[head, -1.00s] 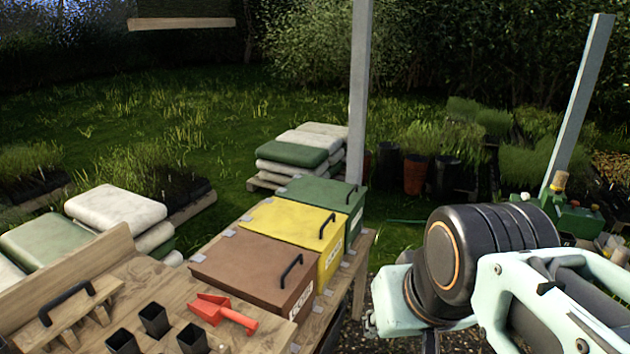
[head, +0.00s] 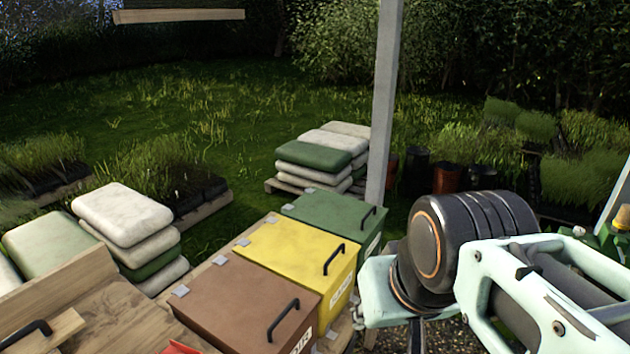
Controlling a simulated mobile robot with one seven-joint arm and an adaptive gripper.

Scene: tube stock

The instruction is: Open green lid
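The green lid (head: 325,216) is shut on the farthest of the bins in a row, beyond the yellow lid (head: 293,248) and the brown lid (head: 245,296). Its dark handle (head: 369,217) is at its right front edge. My arm comes in from the right, with its wrist to the right of the bins and apart from the green lid's handle. Below the wrist only a small dark part of my gripper (head: 415,335) shows at the bottom edge. Its fingertips are out of sight, so its opening cannot be judged.
A wooden bench (head: 110,303) fills the lower left, with part of a red tool (head: 181,347) at the bottom edge. A grey post (head: 384,110) stands behind the green bin. Stacked sacks (head: 325,153) lie beyond the bins, with open grass around.

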